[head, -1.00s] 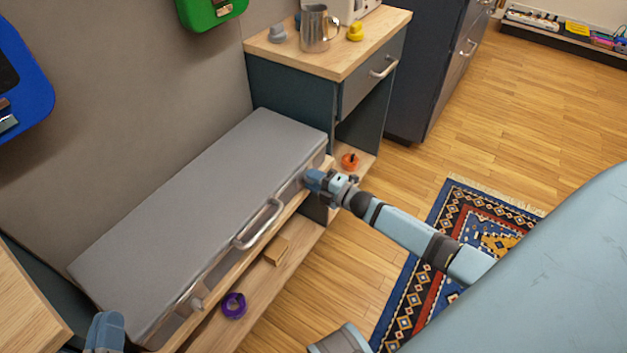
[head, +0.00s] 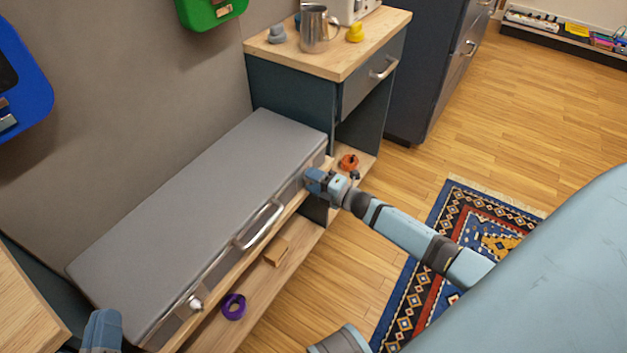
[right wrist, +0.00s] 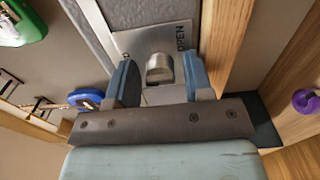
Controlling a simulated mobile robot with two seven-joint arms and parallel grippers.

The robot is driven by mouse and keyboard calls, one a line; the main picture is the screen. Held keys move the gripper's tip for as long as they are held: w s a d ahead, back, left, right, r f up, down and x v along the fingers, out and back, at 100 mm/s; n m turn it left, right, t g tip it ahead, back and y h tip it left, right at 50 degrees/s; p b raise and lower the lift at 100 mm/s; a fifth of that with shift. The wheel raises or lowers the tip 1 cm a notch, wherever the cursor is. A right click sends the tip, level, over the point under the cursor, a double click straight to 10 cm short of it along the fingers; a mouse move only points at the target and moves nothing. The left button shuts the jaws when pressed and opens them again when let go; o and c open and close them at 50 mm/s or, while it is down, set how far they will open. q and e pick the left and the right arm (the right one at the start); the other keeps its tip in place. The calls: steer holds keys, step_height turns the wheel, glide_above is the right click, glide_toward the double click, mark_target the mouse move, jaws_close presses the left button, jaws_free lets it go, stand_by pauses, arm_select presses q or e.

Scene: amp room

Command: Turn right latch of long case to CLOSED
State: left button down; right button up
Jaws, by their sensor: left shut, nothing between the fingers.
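The long grey case (head: 200,215) lies on a wooden shelf against the wall, lid down. Its left latch (head: 195,304) shows as a metal knob near the front left end. My right gripper (head: 312,181) is at the right end of the case front and hides the right latch in the head view. In the right wrist view, the right latch knob (right wrist: 160,68) sits between the open fingers of my right gripper (right wrist: 159,82), with small gaps beside it. The latch plate (right wrist: 180,62) reads OPEN; a CLOSED label is not readable. My left gripper (head: 102,330) is shut and empty at lower left.
The case handle (head: 260,225) sticks out mid-front. The lower shelf holds a purple ring (head: 233,306) and a wooden block (head: 276,252). An orange object (head: 348,161) lies by the cabinet (head: 350,95), which stands beyond the case's right end.

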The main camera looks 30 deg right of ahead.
steer(key=shift+o, duration=0.3)
steer(key=shift+s, duration=0.1)
arm_select(q)
steer(key=f+p, duration=0.1)
steer(key=a+f+g+y+p, duration=0.1)
steer(key=f, duration=0.1)
steer(key=a+f+g+y, duration=0.1)
steer(key=f, duration=0.1)
steer(key=shift+s+f+p, duration=0.2)
steer(key=shift+p, duration=0.2)
arm_select(e)
steer(key=v, duration=1.3)
steer(key=shift+s+d, duration=0.15)
steer(key=shift+s, duration=0.15)
arm_select(q)
steer(key=shift+r, duration=0.25)
